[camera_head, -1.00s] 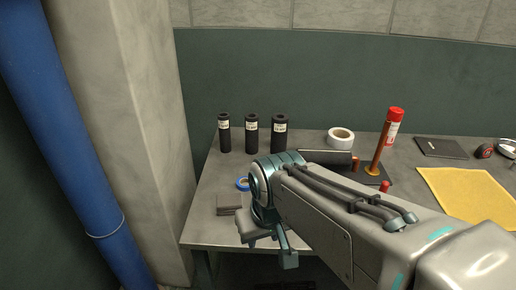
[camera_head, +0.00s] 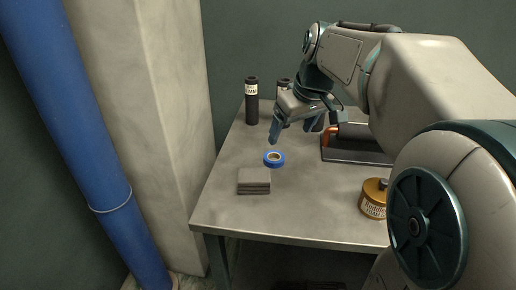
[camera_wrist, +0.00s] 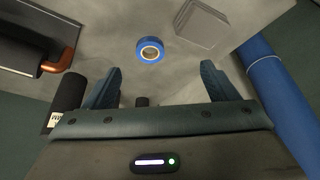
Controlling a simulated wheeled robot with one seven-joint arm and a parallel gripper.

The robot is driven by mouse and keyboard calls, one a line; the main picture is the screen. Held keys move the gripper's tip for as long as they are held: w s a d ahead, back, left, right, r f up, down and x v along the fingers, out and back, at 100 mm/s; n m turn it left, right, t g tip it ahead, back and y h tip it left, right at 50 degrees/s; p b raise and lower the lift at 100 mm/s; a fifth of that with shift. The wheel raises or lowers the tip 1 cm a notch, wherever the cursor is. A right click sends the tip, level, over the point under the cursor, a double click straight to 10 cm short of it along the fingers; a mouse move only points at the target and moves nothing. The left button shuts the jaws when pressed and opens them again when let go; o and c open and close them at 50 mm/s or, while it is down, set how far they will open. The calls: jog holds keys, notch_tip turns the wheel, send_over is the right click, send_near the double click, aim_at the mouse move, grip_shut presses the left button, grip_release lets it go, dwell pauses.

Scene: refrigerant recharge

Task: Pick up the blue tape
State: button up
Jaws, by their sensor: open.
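The blue tape (camera_head: 273,159) is a small blue ring lying flat on the grey table (camera_head: 300,215), behind a stack of grey pads (camera_head: 254,181). In the wrist view the blue tape (camera_wrist: 150,50) lies beyond the fingertips, roughly midway between them. My gripper (camera_head: 293,128) is above the table, behind and a little to the right of the tape, and not touching it. Its two fingers show spread apart and empty in the wrist view (camera_wrist: 160,82).
A black labelled cylinder (camera_head: 251,101) stands at the back left, with others partly hidden by my gripper. A dark tray with a copper-coloured pipe (camera_head: 328,138) lies to the right. A labelled brass tin (camera_head: 373,198) stands at front right. A blue pipe (camera_head: 75,140) and pillar are left.

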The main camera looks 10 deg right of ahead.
jog(key=w+d+f+n+b, duration=0.1)
jog(key=w+f+b, duration=0.15)
jog(key=w, duration=0.25)
jog(key=b, duration=0.4)
send_near(276, 154)
jog(key=shift+n+y, duration=0.3)
jog(key=x, duration=0.2)
jog(key=s+x, duration=0.1)
jog(key=x, duration=0.4)
jog(key=shift+s+a+f, duration=0.15)
jog(key=shift+a+f, duration=0.2)
jog(key=shift+f, duration=0.25)
jog(key=c, duration=1.1)
